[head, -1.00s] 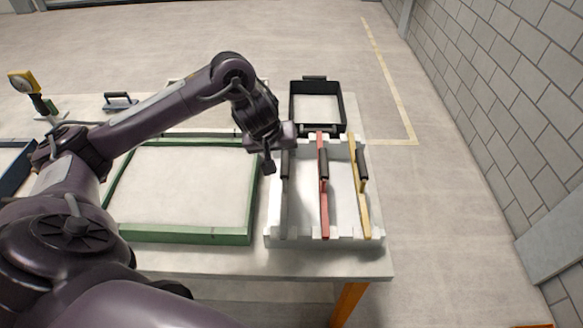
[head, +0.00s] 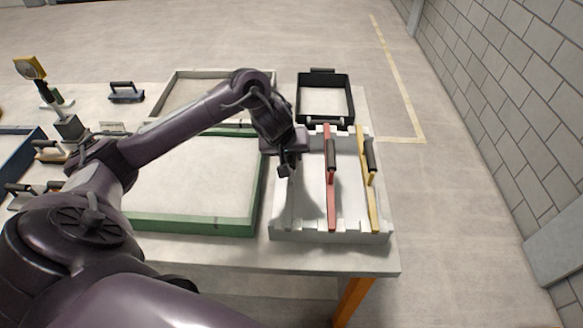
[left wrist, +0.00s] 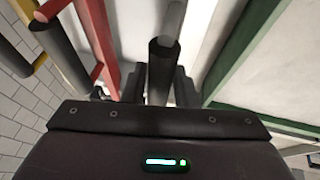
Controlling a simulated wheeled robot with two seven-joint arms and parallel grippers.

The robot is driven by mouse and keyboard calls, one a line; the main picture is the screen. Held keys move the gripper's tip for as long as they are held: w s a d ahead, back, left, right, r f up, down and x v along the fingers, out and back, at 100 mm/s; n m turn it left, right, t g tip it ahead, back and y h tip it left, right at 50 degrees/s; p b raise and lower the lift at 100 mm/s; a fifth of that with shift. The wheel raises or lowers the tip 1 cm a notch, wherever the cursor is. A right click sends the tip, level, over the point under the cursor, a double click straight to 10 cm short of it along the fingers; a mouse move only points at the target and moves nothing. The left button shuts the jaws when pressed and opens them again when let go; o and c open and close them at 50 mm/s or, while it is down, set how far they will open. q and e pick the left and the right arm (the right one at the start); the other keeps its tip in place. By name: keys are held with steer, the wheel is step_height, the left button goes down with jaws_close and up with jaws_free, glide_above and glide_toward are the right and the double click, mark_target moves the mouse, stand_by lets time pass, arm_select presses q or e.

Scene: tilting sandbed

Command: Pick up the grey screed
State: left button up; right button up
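The grey screed (head: 285,208) lies along the leftmost slot of the white rack (head: 330,238). In the head view my left gripper (head: 289,168) is at its handle and covers most of it. In the left wrist view the dark handle (left wrist: 163,62) stands between the two fingers of the left gripper (left wrist: 160,88), which look open, one finger to each side. A pale part of the screed shows beyond the handle. The finger ends are partly hidden behind my wrist housing. My right gripper is not in view.
A red screed (head: 331,205) and a yellow screed (head: 374,208) lie to the right in the same rack. A green-framed sandbed (head: 190,224) is close on the left. A black tray (head: 323,75) stands behind the rack.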

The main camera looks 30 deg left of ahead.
arm_select(q)
steer(key=shift+w, duration=0.1)
jaws_close()
steer(key=shift+r, duration=0.1)
steer(key=shift+r, duration=0.55)
step_height(320, 180, up, 19)
steer(key=p, duration=1.1)
steer(key=shift+f, duration=0.15)
steer(key=shift+c, duration=0.9)
jaws_free()
jaws_close()
